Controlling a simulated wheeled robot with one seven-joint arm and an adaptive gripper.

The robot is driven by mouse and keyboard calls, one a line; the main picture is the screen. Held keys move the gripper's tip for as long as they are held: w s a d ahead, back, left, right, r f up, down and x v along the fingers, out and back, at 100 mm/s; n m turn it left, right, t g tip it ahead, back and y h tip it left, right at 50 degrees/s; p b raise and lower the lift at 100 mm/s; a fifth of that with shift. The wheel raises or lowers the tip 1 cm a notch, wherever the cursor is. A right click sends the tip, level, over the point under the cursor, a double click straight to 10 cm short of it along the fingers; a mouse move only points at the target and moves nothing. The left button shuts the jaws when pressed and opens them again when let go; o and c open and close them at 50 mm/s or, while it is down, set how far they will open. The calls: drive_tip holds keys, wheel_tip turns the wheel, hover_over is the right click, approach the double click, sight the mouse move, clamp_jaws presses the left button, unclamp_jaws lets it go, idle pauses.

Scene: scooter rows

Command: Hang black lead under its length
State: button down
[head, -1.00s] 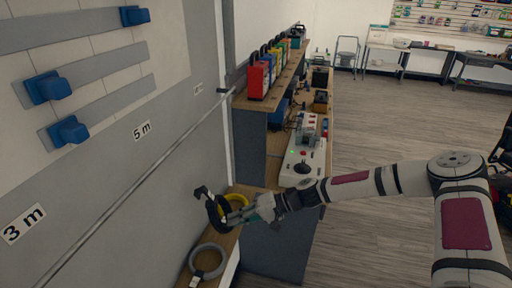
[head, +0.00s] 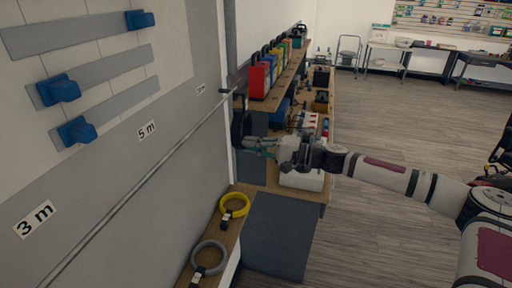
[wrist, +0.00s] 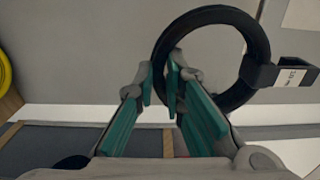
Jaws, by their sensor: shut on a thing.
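The black lead (head: 238,130) is a coiled ring held up close to the grey wall, just below the dark peg (head: 227,91) by the far label. My gripper (head: 262,146) is shut on the ring's near side. In the wrist view my gripper's green fingers (wrist: 162,78) pinch the left side of the black ring (wrist: 258,50). A dark connector with a white tag (wrist: 291,76) sticks out at the ring's right; its print is too small to read surely. The wall labels read 3 m (head: 36,218) and 5 m (head: 147,131); the far label (head: 201,90) is unclear.
A yellow coil (head: 235,211) and a grey coil (head: 222,261) lie on the low wooden shelf. Blue blocks (head: 60,90) sit on grey wall strips. A thin rail runs along the wall. A bench with coloured packs (head: 259,80) stands behind my gripper.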

drive_tip(key=w+a+f+b, duration=0.1)
drive_tip(key=w+a+f, duration=0.1)
drive_tip(key=a, duration=0.4)
drive_tip(key=shift+b, duration=0.4)
idle(0.3)
drive_tip(key=c, duration=1.6)
unclamp_jaws()
drive_tip(key=shift+f, duration=0.1)
drive_tip(key=shift+d, duration=0.15)
